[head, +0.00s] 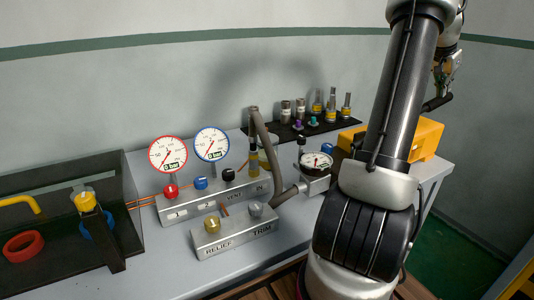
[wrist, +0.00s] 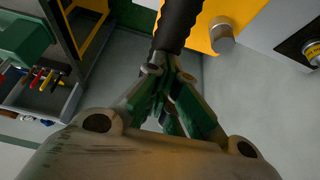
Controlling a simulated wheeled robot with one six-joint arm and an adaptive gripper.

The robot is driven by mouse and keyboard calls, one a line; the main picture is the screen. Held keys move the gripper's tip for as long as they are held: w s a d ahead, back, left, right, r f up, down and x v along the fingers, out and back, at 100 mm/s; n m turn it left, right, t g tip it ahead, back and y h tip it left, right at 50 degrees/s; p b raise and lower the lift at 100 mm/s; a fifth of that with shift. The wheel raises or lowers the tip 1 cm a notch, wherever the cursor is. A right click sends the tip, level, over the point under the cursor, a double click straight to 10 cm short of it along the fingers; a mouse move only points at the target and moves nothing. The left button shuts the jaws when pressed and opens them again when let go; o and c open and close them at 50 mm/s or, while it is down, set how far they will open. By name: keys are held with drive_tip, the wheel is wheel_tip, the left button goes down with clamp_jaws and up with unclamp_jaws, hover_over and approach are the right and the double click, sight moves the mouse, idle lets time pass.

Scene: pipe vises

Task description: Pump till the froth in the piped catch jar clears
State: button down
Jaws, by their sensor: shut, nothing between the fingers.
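In the head view a narrow jar (head: 253,160) with yellow content stands behind the valve block, close to the thick grey hose (head: 270,140). A similar jar is partly hidden beside it; froth is too small to make out. At right an orange box-shaped unit (head: 428,138) has a black handle (head: 437,103) above it, partly behind my arm. My gripper (head: 446,85) is above this handle. In the wrist view its green-padded fingers (wrist: 168,85) are shut and empty, with the black ridged handle (wrist: 178,25) just past their tips. I cannot tell whether they touch.
A red-rimmed gauge (head: 168,154) and a blue-rimmed gauge (head: 212,144) stand over a valve block (head: 176,212). A RELIEF and TRIM block (head: 236,240) is in front. A round dial (head: 317,160) sits nearer my arm. A dark clear-sided box is left.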

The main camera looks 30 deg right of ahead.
drive_tip(key=d+r+v, duration=0.1)
drive_tip(key=v, duration=0.7)
drive_tip(key=shift+d, duration=0.4)
drive_tip(key=shift+f, duration=0.1)
drive_tip(key=shift+d+f, duration=0.25)
drive_tip(key=shift+f, duration=0.75)
drive_tip(key=shift+d+f, duration=0.25)
drive_tip(key=shift+f, duration=0.75)
drive_tip(key=shift+d+f, duration=0.25)
drive_tip(key=shift+f, duration=0.8)
drive_tip(key=shift+d+f, duration=0.25)
drive_tip(key=shift+f, duration=0.85)
drive_tip(key=shift+d+f, duration=0.25)
drive_tip(key=shift+f, duration=0.9)
